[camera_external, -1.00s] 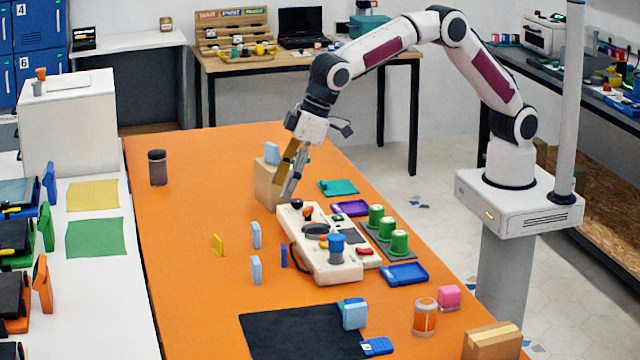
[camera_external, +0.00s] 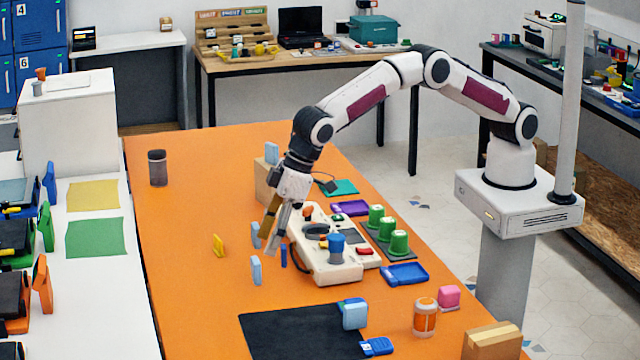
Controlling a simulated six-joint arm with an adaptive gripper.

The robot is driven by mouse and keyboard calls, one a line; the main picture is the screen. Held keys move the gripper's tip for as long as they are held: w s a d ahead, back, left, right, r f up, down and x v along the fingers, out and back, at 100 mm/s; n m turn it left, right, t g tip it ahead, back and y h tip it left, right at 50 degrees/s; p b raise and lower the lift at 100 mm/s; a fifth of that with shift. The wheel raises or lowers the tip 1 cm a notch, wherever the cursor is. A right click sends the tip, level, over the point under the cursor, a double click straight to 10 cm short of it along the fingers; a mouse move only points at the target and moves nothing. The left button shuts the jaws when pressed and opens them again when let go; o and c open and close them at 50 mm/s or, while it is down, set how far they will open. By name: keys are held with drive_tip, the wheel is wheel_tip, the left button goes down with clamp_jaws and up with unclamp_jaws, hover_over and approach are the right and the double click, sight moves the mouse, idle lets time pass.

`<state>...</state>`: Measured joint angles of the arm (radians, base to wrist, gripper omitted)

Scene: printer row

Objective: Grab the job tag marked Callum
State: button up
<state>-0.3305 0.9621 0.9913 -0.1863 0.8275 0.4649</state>
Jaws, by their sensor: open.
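Several light blue tags show, and no name on them is readable at this size. One upright tag (camera_external: 255,236) stands mid-table, partly covered by my gripper. A second tag (camera_external: 256,271) stands just nearer the camera. A third tag (camera_external: 271,153) is at the cardboard box, and a fourth tag (camera_external: 354,314) is at the edge of the black mat. My gripper (camera_external: 267,246) is open, pointing down, with its fingertips beside the first two tags. I cannot tell whether it touches either one.
A white console (camera_external: 325,265) with a blue knob stands close right of my gripper. A small dark blue piece (camera_external: 284,256) and a yellow piece (camera_external: 218,245) are nearby. The cardboard box (camera_external: 264,185) is behind. The orange table (camera_external: 185,290) is clear at the left.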

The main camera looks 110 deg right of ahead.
sight(258, 265)
drive_tip(key=shift+x, duration=1.3)
drive_tip(key=shift+x, duration=2.6)
drive_tip(key=shift+s+d, duration=0.15)
drive_tip(key=c, duration=0.9)
